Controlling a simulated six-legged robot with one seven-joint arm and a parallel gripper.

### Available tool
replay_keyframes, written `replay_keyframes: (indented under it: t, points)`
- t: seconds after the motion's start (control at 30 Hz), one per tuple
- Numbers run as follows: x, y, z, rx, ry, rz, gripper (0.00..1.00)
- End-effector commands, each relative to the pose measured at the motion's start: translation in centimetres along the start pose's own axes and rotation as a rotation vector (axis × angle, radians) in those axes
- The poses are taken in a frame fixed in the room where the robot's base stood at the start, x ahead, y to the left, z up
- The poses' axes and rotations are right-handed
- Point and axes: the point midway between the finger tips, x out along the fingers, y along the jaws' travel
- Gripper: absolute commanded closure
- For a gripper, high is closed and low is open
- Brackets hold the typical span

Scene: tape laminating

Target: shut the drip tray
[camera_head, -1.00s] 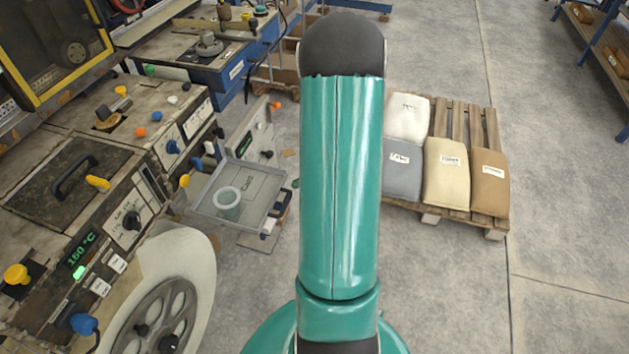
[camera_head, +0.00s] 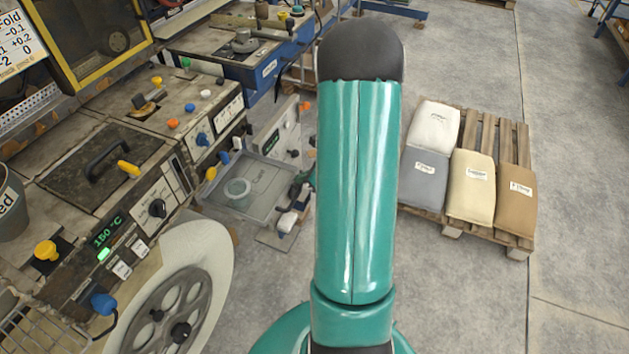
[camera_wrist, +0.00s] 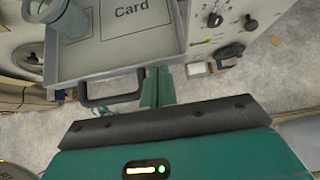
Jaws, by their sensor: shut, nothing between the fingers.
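The drip tray (camera_head: 262,199) is a shallow grey tray standing out from the machines at left. A round translucent cup (camera_head: 237,191) stands in it. In the wrist view the tray (camera_wrist: 110,58) has a "Card" marking on its floor, and the cup (camera_wrist: 66,18) shows at its left. A dark bar handle (camera_wrist: 112,97) is on its front. My gripper (camera_wrist: 156,87) is shut and empty, its green fingers just right of the handle; I cannot tell whether they touch. In the head view my arm hides part of the area right of the tray.
A grey control box (camera_head: 280,138) with knobs stands behind the tray; its knobs (camera_wrist: 214,20) are close to my gripper in the wrist view. A laminating machine (camera_head: 140,190) and a large wheel (camera_head: 170,310) are at left. A pallet with sacks (camera_head: 470,185) is at right. Bare floor lies between.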

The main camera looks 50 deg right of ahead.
Motion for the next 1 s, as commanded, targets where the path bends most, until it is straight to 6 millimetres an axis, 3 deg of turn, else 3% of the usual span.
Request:
replay_keyframes:
  t: [0.5,0.7,1.0]
  points:
    - [8.6,0.1,7.9,-0.002,-0.001,0.003,1.0]
    - [10.2,0.0,9.5,-0.001,-0.001,0.001,1.0]
    - [10.9,0.1,10.2,-0.001,-0.004,0.002,1.0]
